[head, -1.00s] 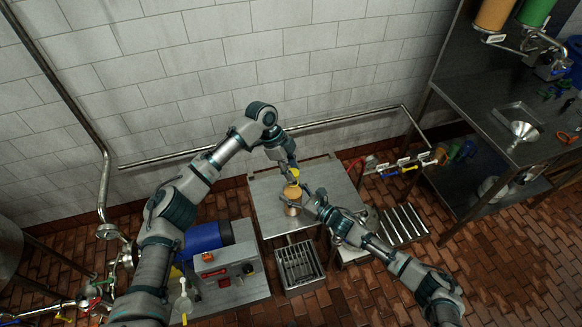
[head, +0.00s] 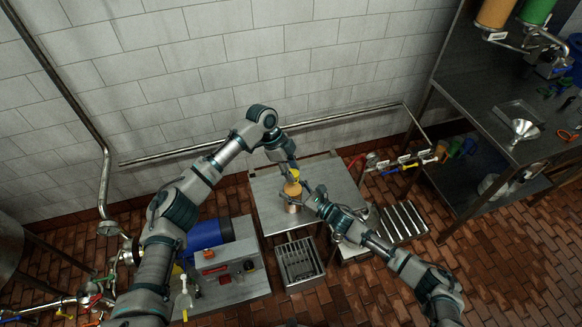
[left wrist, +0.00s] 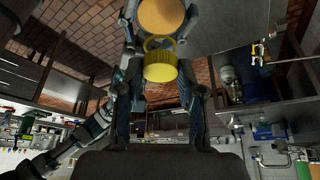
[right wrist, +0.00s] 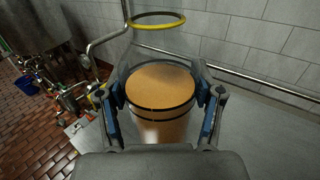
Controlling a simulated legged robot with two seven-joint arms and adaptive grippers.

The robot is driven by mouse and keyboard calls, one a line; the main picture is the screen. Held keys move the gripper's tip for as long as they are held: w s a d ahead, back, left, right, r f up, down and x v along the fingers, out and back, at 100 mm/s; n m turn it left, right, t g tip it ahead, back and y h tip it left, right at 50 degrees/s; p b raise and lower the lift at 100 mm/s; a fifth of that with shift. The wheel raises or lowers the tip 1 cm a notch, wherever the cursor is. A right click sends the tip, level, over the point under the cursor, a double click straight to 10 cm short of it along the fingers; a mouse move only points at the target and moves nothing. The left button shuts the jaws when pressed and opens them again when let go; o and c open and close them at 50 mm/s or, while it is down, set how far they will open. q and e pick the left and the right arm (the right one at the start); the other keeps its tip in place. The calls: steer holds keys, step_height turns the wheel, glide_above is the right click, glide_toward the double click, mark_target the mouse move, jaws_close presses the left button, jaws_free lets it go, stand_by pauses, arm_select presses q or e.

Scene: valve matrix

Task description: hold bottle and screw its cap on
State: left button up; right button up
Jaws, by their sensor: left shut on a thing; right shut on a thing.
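The clear bottle (right wrist: 160,85) stands upright on a steel table and holds orange-brown contents. Its neck has a yellow ring (right wrist: 158,20), with no cap on it in the right wrist view. My right gripper (right wrist: 163,118) is shut around the bottle's body, one finger on each side. In the head view the bottle (head: 292,190) is partly covered by my right gripper (head: 308,199). My left gripper (left wrist: 160,78) is shut on the yellow cap (left wrist: 160,67). In the left wrist view the cap appears beside the yellow ring; the gap between them is hard to judge. The cap also shows in the head view (head: 293,174).
The steel table (head: 265,205) is clear around the bottle. A tiled wall (head: 230,80) and a rail (head: 340,117) stand behind. Pipes with coloured valve handles (head: 410,167) are at right.

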arm_select(q)
steer(key=shift+f, duration=0.6)
stand_by(0.4)
steer(key=m, duration=0.1)
steer(key=m+g, duration=0.1)
steer(key=m, duration=0.1)
steer(key=m+y, duration=0.1)
steer(key=shift+w+d+r+m, duration=0.1)
steer(key=shift+w+m, duration=0.25)
steer(key=shift+m, duration=0.05)
steer(key=shift+m+g+y, duration=0.3)
steer(key=shift+m+g, duration=0.3)
steer(key=shift+m, duration=0.4)
steer(key=o, duration=0.7)
steer(key=shift+s, duration=0.1)
steer(key=shift+c, duration=0.2)
